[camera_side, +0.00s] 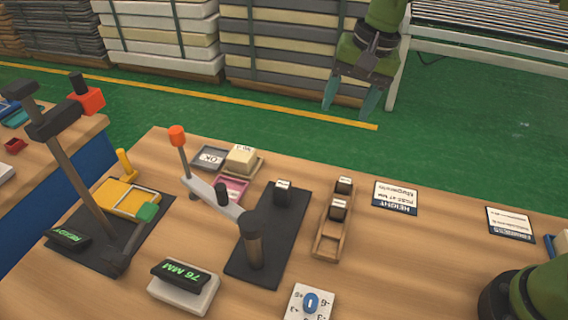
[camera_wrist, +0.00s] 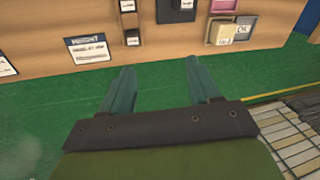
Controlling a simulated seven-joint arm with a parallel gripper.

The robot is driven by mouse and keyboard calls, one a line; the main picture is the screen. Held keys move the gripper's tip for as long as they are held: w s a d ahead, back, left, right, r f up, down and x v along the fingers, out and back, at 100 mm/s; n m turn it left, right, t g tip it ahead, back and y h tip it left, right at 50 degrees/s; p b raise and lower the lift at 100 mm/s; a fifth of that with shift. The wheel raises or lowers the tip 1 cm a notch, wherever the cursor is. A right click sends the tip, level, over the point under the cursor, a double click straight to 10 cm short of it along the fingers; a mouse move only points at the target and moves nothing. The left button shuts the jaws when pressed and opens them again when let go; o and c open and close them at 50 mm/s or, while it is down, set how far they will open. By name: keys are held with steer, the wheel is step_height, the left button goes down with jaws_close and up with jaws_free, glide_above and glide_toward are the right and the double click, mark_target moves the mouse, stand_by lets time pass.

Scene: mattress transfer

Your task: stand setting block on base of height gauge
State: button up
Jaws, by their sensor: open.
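The height gauge has a dark flat base (camera_side: 240,262), an upright post, and a pale arm (camera_side: 213,195) with an orange knob. A dark block with a white label (camera_side: 283,193) stands on the far end of this base. Two similar dark labelled blocks, one far (camera_side: 344,186) and one nearer (camera_side: 338,211), sit in a wooden rack (camera_side: 322,246) to its right. Both also show in the wrist view, upper (camera_wrist: 128,6) and lower (camera_wrist: 132,38). My gripper (camera_side: 350,100) is open and empty, high beyond the table's far edge, apart from everything.
A "76 MM" display (camera_side: 184,286) stands in front of the gauge. Another stand with a yellow tray (camera_side: 124,199) is at left. A cream block (camera_side: 241,158), grey and pink trays lie behind the gauge. A HEIGHT card (camera_side: 396,197) lies right of the rack; the table beyond it is mostly clear.

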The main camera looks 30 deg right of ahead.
steer(key=s+d+n+t, duration=0.3)
steer(key=s+d+t, duration=0.2)
steer(key=s+d, duration=0.8)
steer(key=s, duration=0.4)
steer(key=shift+f, duration=0.15)
